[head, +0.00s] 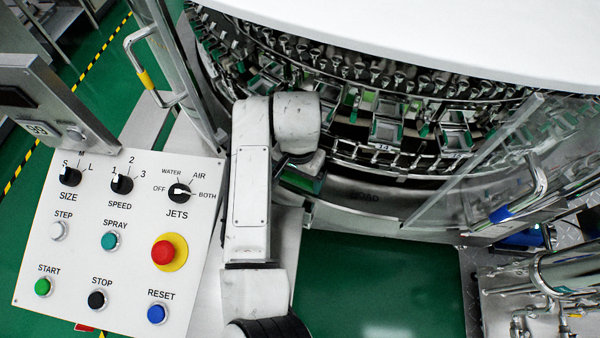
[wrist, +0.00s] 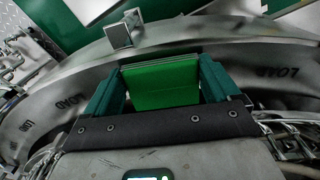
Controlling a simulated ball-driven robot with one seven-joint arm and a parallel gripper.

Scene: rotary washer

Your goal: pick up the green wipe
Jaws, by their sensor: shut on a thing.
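The green wipe (wrist: 160,88) is a flat, bright green folded piece. In the wrist view it sits between the two dark teal fingers of my gripper (wrist: 160,65), which is shut on it. In the head view my gripper (head: 302,182) is at the front rim of the rotary washer, by the LOAD lettering. It is mostly hidden there under my wrist. I cannot tell the wipe apart from the fingers in that view. Whether the wipe touches the washer rim (wrist: 258,72) is unclear.
The washer's ring of metal clamps (head: 385,130) curves behind my gripper. A control panel (head: 130,250) with knobs and buttons stands at the left. A clear guard panel (head: 480,160) and metal pipes (head: 570,270) are at the right. Green floor (head: 380,285) shows in front.

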